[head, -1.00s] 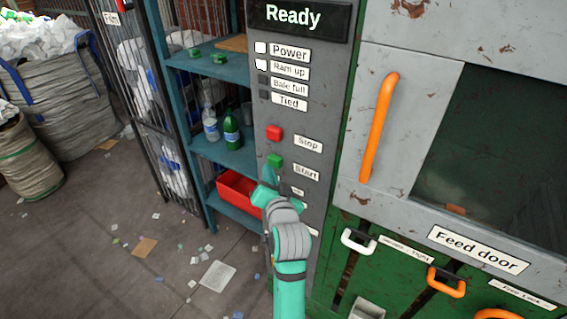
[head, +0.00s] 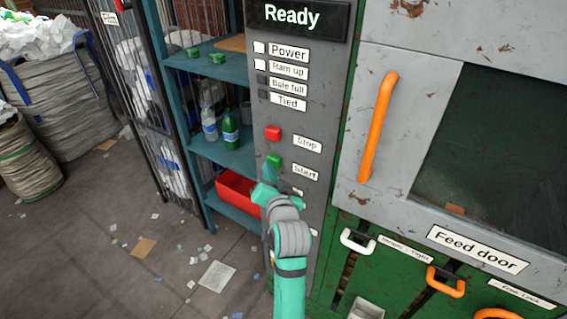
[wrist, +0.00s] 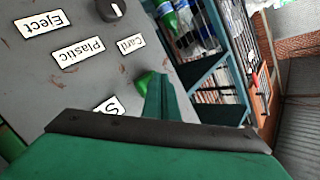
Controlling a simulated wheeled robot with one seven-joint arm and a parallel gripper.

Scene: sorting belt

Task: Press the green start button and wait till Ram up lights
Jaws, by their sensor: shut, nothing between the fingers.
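The green start button (head: 274,160) is on the grey control panel (head: 330,60), left of the "Start" label. My gripper (head: 269,174) is shut and empty, its tip just below the button in the head view. In the wrist view the fingers (wrist: 162,92) are beside the green button (wrist: 145,82); I cannot tell whether they touch it. The Ram up lamp (head: 260,65) is white and lit, as is the Power lamp (head: 259,47). The Bale full lamp (head: 262,80) and Tied lamp (head: 263,95) are dark. The display (head: 297,18) reads "Ready".
A red stop button (head: 273,132) is just above the green one. The feed door (head: 405,75) with its orange handle (head: 378,125) is at the right. A teal shelf (head: 222,155) with bottles and a red bin (head: 236,190) stands left of the panel.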

